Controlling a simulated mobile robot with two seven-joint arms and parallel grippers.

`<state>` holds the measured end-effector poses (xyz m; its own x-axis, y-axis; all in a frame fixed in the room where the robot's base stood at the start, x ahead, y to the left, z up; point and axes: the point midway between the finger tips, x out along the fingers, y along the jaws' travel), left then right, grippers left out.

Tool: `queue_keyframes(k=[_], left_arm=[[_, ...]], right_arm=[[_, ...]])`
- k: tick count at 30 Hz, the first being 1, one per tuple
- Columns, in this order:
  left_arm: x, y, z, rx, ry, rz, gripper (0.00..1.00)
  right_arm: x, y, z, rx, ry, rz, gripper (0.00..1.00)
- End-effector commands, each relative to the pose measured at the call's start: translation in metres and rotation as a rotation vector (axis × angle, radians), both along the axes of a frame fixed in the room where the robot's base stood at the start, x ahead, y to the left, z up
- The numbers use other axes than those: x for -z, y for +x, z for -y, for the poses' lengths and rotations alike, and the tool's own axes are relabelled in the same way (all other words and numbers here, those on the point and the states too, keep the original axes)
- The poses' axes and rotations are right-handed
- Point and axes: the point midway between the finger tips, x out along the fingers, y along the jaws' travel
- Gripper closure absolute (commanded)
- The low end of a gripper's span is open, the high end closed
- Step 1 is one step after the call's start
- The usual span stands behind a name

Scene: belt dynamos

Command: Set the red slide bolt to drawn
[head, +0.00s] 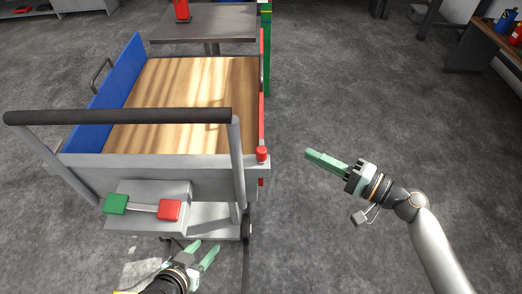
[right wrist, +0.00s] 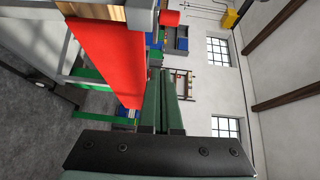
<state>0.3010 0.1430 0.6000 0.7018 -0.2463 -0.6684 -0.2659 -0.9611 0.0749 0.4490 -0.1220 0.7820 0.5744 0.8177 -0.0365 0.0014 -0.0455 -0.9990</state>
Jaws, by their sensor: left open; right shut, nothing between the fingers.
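A small red knob (head: 262,154), which looks like the slide bolt, sits at the near right corner of the cart (head: 170,164). My left gripper (head: 203,249) is open and empty, low in front of the cart.
The cart has a wooden deck (head: 190,90), a blue side panel (head: 118,85) and a dark push handle (head: 120,116). A grey box on its front carries a green block (head: 116,204) and a red block (head: 168,210). A table (head: 205,22) stands behind.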

Motion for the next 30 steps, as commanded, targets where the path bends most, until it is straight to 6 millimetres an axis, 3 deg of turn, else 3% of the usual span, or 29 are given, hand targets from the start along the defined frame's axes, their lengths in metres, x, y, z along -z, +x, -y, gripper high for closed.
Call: queue_keyframes(k=[17,30], left_arm=[[0.0,-0.001,0.002,0.004,-0.003,0.0,0.5],[-0.003,-0.004,0.003,-0.005,-0.008,-0.008,0.5]], right_arm=[[-0.009,0.007,-0.005,-0.013,0.048,-0.003,1.0],[-0.009,0.052,-0.072,-0.014,0.047,-0.002,1.0]])
